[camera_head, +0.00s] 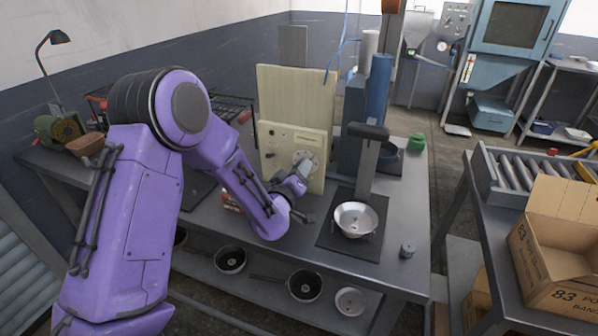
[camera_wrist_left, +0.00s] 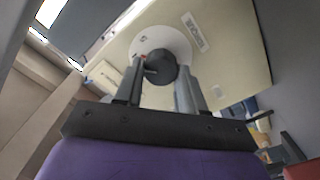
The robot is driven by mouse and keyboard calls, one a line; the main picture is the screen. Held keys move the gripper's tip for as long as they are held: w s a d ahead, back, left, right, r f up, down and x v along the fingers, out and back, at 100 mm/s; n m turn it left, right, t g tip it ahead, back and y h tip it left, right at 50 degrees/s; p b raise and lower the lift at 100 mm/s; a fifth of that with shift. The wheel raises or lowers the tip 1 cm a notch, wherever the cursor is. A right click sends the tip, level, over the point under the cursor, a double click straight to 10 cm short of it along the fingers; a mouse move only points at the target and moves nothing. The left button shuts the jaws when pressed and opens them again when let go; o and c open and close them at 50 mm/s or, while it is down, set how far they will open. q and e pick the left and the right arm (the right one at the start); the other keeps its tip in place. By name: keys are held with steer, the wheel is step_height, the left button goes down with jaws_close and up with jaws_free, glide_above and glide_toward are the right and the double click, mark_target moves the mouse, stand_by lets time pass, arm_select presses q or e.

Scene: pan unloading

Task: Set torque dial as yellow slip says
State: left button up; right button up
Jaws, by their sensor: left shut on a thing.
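The torque dial is a dark round knob (camera_wrist_left: 160,67) on a white disc, set in a cream panel (camera_wrist_left: 228,60). In the head view the disc (camera_head: 305,156) shows on the front of the cream machine box (camera_head: 275,148), partly covered by my gripper. My left gripper (camera_head: 303,170) reaches the panel from the front. In the left wrist view its two grey fingers (camera_wrist_left: 157,88) are closed on the knob, one on each side. The marks on the disc are too small to read. I cannot make out a yellow slip in either view. My right gripper is not in view.
A metal bowl (camera_head: 355,220) sits on a dark plate under a press-like stand, right of my gripper. A small grey cylinder (camera_head: 407,250) and a green item (camera_head: 416,142) stand on the bench. Several pans lie on the lower shelf. A cardboard box (camera_head: 560,250) is at right.

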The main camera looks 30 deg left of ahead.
arm_select(q)
steer(key=shift+n, duration=0.4)
steer(key=o, duration=1.1)
steer(key=shift+c, duration=0.2)
steer(key=b+v, duration=0.3)
steer(key=v, duration=0.7)
steer(key=shift+s, duration=0.3)
